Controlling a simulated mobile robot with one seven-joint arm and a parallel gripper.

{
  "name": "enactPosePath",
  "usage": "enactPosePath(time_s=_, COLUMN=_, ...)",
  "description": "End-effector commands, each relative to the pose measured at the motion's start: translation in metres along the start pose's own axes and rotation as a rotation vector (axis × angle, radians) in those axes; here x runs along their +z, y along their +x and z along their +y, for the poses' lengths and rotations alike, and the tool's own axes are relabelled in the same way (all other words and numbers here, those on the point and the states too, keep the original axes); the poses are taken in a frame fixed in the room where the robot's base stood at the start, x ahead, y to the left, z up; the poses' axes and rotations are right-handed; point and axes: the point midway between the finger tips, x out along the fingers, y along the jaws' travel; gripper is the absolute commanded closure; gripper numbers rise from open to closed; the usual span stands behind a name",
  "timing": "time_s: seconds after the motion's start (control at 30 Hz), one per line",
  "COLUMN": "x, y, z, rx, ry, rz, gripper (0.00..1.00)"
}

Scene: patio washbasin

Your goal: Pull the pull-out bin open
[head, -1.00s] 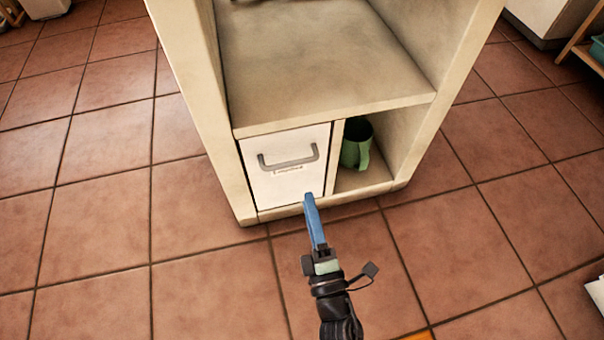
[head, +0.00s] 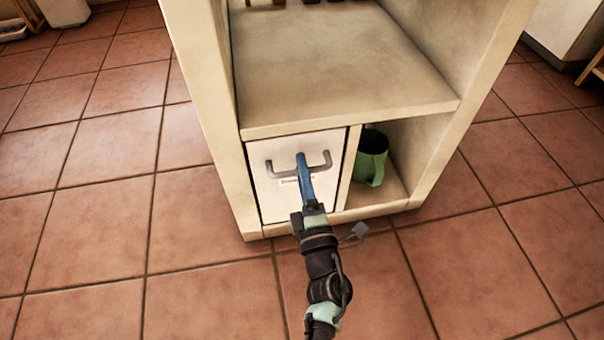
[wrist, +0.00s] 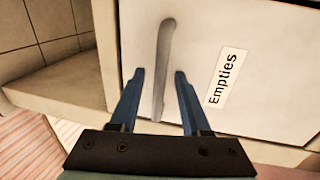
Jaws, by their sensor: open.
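The pull-out bin (head: 266,203) has a white front and sits flush in the lower left opening of the cream cabinet. Its grey bar handle (head: 326,163) runs across the upper part of the front. My gripper (head: 301,158) is in front of the bin, its blue fingers reaching up to the handle and hiding its middle. In the wrist view, my gripper (wrist: 159,73) is open, with one finger on each side of the handle (wrist: 164,50). A label reading "Empties" (wrist: 227,77) is to the right of the fingers. I cannot tell whether the fingers touch the handle.
A green mug (head: 369,160) stands in the open compartment right of the bin. A bare cream shelf (head: 340,75) is above, with small objects at its back. The tiled floor (head: 200,290) in front of the cabinet is clear.

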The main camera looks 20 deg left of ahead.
Motion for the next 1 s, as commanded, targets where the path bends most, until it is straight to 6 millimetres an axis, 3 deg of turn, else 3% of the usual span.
enactPosePath(time_s=0.33, x=-0.0003, y=0.0043, z=0.0002, rx=-0.001, ry=0.0, rz=0.0, gripper=0.53)
enactPosePath(time_s=0.6, x=-0.0002, y=0.0041, z=0.0001, rx=0.0, ry=0.0, rz=0.0, gripper=1.0)
enactPosePath(time_s=1.0, x=0.0, y=0.0039, z=0.0001, rx=0.0, ry=0.0, rz=0.0, gripper=1.0)
